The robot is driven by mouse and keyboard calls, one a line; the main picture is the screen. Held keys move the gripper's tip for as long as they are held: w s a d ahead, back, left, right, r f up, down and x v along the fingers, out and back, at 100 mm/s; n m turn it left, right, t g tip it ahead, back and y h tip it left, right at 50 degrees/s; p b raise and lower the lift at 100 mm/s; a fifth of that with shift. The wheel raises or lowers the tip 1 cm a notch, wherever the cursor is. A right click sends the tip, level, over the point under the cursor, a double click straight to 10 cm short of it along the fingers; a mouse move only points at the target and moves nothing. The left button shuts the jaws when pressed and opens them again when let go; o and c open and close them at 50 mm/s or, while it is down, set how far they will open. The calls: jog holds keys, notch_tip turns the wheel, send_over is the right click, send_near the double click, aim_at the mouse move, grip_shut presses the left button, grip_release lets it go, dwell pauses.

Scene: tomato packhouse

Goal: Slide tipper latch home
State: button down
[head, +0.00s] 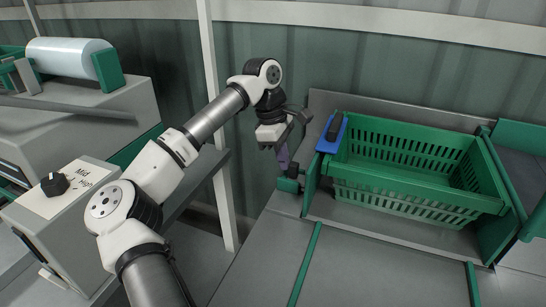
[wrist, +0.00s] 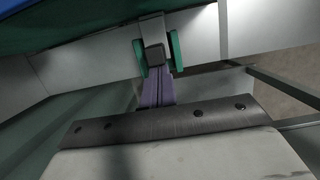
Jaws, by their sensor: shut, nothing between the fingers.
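The tipper latch (wrist: 155,54) shows in the wrist view as a grey bar with a dark square knob, lying between two green guides. In the head view, its green guide block (head: 288,185) sits at the left of the tipper, partly hidden by my fingers. My gripper (head: 284,163) has purple fingers, pointing down at the latch. In the wrist view, my gripper (wrist: 154,76) is shut and empty, with its tips right by the knob. I cannot tell whether they touch it. How far the bar reaches is not clear.
A green slatted crate (head: 405,199) stands in the tipper, right of my gripper. A blue plate with a black block (head: 332,130) is at its left corner. A control box with a black knob (head: 56,184) stands at left. The grey deck (head: 375,265) in front is clear.

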jog(key=shift+s+d, duration=0.2)
jog(key=shift+d, duration=0.2)
jog(key=v, duration=1.4)
jog(key=shift+a+f, duration=0.15)
jog(key=shift+f, duration=0.05)
